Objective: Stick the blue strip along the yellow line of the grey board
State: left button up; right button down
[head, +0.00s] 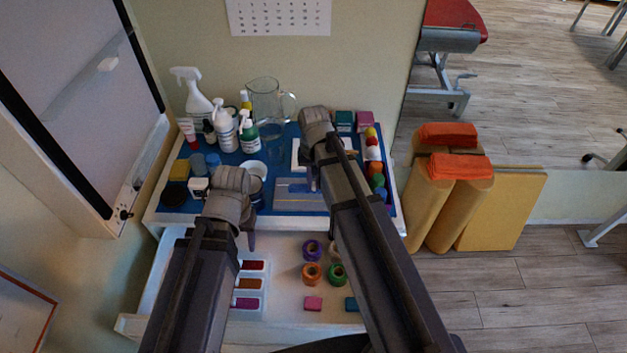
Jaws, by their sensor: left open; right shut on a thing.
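The grey board (287,199) lies on the blue top of the cart, right of the middle. A thin yellow line runs across it, partly hidden behind my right arm. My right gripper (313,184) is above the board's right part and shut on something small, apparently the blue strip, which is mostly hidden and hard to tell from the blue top. My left gripper (250,240) is open and empty, pointing down in front of the cart's top edge, left of the board and above the open drawer.
The blue cart top (180,219) holds spray and pump bottles (225,128), a glass jug (268,105), cups and coloured balls (376,168). The open drawer (285,275) holds tape rolls (312,272) and small blocks. Yellow rolls (431,205) stand at right.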

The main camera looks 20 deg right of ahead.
jog(key=shift+f+b, duration=2.3)
jog(key=shift+f, duration=0.25)
jog(key=shift+f, duration=0.25)
dwell(0.4)
jog(key=shift+c, duration=1.4)
grip_release()
jog(key=shift+r, duration=0.15)
notch_tip(320, 180, up, 7)
jog(key=p, duration=0.6)
jog(key=shift+p, duration=0.35)
